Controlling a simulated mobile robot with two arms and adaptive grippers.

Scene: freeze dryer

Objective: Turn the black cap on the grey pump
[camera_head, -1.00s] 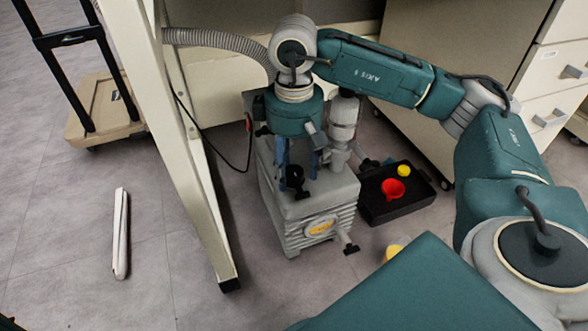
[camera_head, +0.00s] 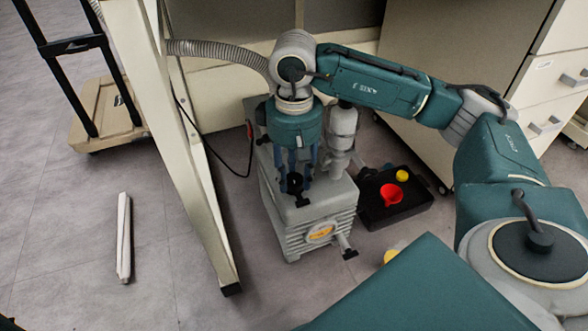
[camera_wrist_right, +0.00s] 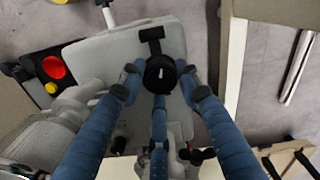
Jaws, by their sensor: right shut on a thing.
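The grey pump (camera_head: 335,200) stands on the floor, with a yellow label on its ribbed front. The black cap (camera_head: 295,184) is on top of it, and it also shows in the right wrist view (camera_wrist_right: 160,74), with a short black side arm. My right gripper (camera_head: 297,172) reaches down from above, its blue fingers around the cap. In the right wrist view the fingertips press in on the cap from several sides, shut on it. The fingers hide part of the cap's rim. My left gripper is in neither view.
A cream table leg (camera_head: 205,205) stands close on the left, with a grey corrugated hose (camera_head: 220,50) behind.

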